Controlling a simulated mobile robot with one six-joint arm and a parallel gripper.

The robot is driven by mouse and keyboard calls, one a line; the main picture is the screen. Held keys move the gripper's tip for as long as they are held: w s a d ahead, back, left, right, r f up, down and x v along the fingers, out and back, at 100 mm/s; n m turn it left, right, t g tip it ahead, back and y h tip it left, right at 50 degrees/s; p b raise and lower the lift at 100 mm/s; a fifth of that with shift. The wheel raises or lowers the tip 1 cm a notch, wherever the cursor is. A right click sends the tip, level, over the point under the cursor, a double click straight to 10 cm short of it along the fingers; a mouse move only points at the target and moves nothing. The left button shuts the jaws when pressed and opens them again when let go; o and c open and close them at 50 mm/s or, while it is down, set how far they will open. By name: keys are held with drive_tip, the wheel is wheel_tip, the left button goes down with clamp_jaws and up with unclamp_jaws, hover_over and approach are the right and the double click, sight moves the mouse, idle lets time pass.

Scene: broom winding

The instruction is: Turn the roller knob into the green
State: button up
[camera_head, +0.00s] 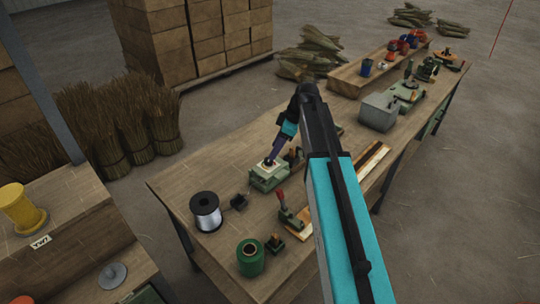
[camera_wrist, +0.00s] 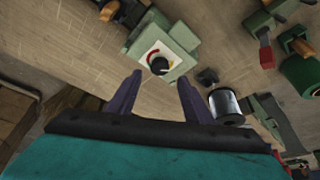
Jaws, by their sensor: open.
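The roller knob (camera_wrist: 159,66) is small and black and sits on a white dial plate (camera_wrist: 165,50) on a pale green box (camera_wrist: 180,37). A red arc shows beside the knob. The green part of the dial and the knob's pointing are too small to tell surely. In the wrist view my gripper (camera_wrist: 159,76) is open, its two purple fingers apart on either side of the knob in the picture. I cannot tell how far the fingertips are above it. In the head view my gripper (camera_head: 269,160) points down over the green box (camera_head: 266,182), hiding part of the dial.
A wire spool (camera_head: 206,212), a green spool (camera_head: 250,258) and a red-handled lever (camera_head: 282,199) stand nearby on the wooden bench (camera_head: 180,180). A grey box (camera_head: 378,112) is farther back. Bare bench lies left of the green box.

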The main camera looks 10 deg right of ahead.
sight(268, 159)
drive_tip(key=shift+p+x, duration=0.75)
drive_tip(key=shift+x, duration=2.05)
drive_tip(key=shift+c, duration=0.4)
drive_tip(key=shift+a, duration=0.1)
drive_tip(key=c, duration=1)
